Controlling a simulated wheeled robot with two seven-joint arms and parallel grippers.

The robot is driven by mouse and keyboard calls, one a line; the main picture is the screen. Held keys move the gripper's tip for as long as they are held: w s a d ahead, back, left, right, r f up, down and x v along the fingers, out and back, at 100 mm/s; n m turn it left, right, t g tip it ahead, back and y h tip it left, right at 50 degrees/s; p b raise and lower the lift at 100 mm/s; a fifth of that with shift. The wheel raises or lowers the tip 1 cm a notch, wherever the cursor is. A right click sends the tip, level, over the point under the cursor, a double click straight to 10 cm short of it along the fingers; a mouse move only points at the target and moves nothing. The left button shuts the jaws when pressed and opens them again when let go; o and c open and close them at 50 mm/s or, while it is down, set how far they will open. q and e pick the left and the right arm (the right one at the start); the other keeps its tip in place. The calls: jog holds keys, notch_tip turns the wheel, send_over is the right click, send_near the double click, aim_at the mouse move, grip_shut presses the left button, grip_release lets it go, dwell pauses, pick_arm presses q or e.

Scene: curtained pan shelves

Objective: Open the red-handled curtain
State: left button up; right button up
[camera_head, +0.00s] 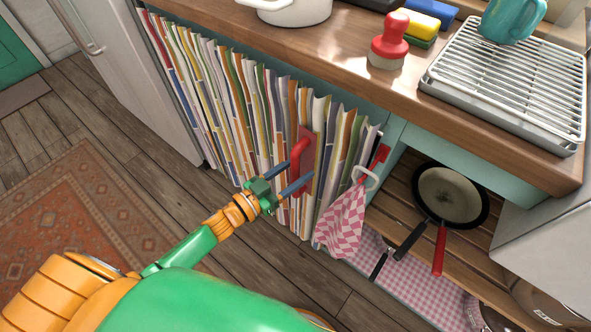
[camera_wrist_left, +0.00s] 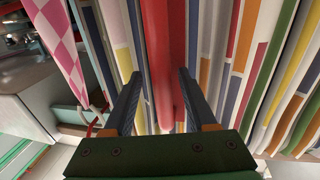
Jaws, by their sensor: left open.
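The striped curtain (camera_head: 232,110) hangs in closed folds below the wooden counter, left of the open shelf. Its red handle (camera_head: 301,152) is near the curtain's right part. My left gripper (camera_head: 300,168) is open at the handle, with its two blue-grey fingers pointing at it. In the left wrist view the red handle (camera_wrist_left: 163,70) runs between the two fingers (camera_wrist_left: 160,100), with a gap visible on each side. My right gripper is not in view.
A pink checked cloth (camera_head: 343,222) hangs from a hook just right of the curtain. Pans (camera_head: 450,195) rest on the slatted shelf at right. A red stamp-like object (camera_head: 389,42), a dish rack (camera_head: 510,75) and a white pot (camera_head: 293,10) stand on the counter.

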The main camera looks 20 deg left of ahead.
pick_arm(q)
jog(key=shift+f, duration=0.1)
grip_shut()
jog(key=shift+w+a, duration=0.1)
dwell(1.1)
